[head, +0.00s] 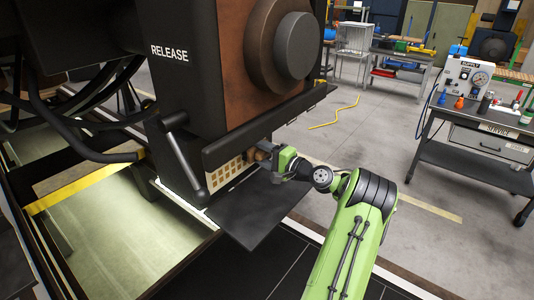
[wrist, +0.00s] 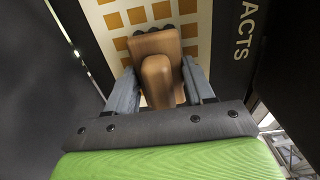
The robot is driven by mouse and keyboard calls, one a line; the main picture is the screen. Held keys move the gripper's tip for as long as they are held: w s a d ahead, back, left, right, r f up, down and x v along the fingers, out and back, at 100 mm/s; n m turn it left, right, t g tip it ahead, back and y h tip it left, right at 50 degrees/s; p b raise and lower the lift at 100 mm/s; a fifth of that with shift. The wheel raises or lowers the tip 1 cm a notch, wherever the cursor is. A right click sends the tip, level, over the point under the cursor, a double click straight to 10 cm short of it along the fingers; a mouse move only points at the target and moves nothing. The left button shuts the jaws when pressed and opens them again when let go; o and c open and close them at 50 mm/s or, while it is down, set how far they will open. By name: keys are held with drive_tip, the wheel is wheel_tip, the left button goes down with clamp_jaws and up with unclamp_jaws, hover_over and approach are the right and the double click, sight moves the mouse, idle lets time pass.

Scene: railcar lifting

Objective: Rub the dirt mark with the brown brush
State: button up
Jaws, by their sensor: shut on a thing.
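In the wrist view my gripper (wrist: 158,92) is shut on the handle of a brown brush (wrist: 158,70). The brush's dark bristles face a cream panel (wrist: 205,12) with orange-brown squares, partly lettered "ACTS" beside it. The bristles look at or very near the panel; touching cannot be told for sure. In the head view my gripper (head: 285,160) reaches under the dark ledge, with the brown brush (head: 264,151) at the right end of the cream panel (head: 224,174). I cannot make out a dirt mark; the brush may cover it.
A dark ledge (head: 270,127) overhangs the panel, and a black flap (head: 252,207) juts out below it. A grey lever (head: 186,160) hangs at the left. A supply cart (head: 470,160) stands at the right. Open floor (head: 400,140) lies between.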

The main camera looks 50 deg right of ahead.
drive_tip(key=shift+s+a+b, duration=0.15)
drive_tip(key=shift+a+b, duration=1.45)
drive_tip(key=shift+a, duration=2)
drive_tip(key=shift+s+a+b, duration=0.1)
drive_tip(key=shift+a+b, duration=1.5)
drive_tip(key=shift+a, duration=2)
drive_tip(key=shift+d, duration=0.1)
drive_tip(key=shift+s, duration=0.1)
drive_tip(key=shift+s+d+b, duration=0.1)
drive_tip(key=shift+s+b, duration=0.65)
drive_tip(key=shift+s, duration=2.2)
drive_tip(key=s, duration=0.3)
